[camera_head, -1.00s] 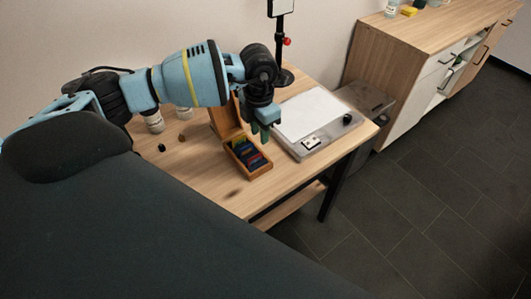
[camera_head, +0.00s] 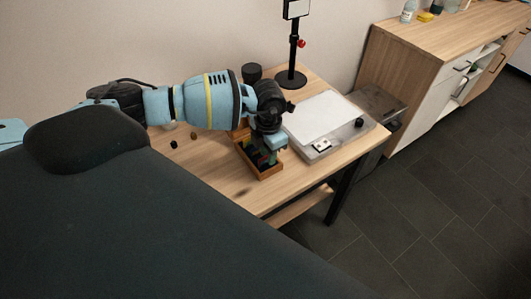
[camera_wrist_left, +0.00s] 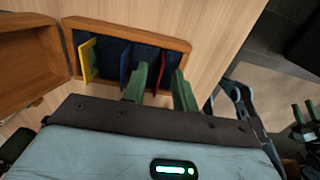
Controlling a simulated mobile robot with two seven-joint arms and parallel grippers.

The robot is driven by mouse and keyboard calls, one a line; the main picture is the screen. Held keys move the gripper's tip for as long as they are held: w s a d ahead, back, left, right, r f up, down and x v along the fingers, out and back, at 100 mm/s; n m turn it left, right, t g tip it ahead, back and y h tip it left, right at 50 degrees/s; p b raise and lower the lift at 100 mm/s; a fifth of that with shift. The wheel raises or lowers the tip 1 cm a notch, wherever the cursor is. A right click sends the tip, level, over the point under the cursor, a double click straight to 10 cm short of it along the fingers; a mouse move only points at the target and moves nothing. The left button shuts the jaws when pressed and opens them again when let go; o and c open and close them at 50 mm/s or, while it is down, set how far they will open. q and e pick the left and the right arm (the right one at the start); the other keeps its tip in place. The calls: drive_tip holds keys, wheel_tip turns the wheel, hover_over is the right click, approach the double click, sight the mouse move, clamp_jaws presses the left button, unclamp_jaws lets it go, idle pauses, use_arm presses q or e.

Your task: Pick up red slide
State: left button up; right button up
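The red slide (camera_wrist_left: 171,69) stands upright in the right part of a wooden slide box (camera_wrist_left: 150,37) in the left wrist view. My left gripper (camera_wrist_left: 161,88) is open, with its two green fingers reaching down into the box on either side of the red slide. I cannot tell whether either finger touches it. In the head view the left gripper (camera_head: 268,158) is over the box (camera_head: 268,173) and hides most of the slides. My right gripper (camera_wrist_left: 304,112) seems to show at the right edge of the left wrist view, its green fingertips apart.
A yellow slide (camera_wrist_left: 88,60) and a blue slide (camera_wrist_left: 125,62) stand in the same box. The open box lid (camera_wrist_left: 28,65) lies to the left. The front tabletop (camera_head: 215,180) is clear.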

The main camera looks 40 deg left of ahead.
use_arm(q)
clamp_jaws()
drive_tip(key=shift+r, duration=0.1)
idle(0.4)
drive_tip(key=shift+r, duration=0.5)
wheel_tip(320, 180, up, 2)
drive_tip(key=shift+r, duration=0.2)
drive_tip(key=s+d+r, duration=0.1)
drive_tip(key=s+d, duration=0.2)
drive_tip(key=s, duration=1.2)
drive_tip(key=shift+s+r, duration=0.25)
drive_tip(key=shift+s, duration=0.1)
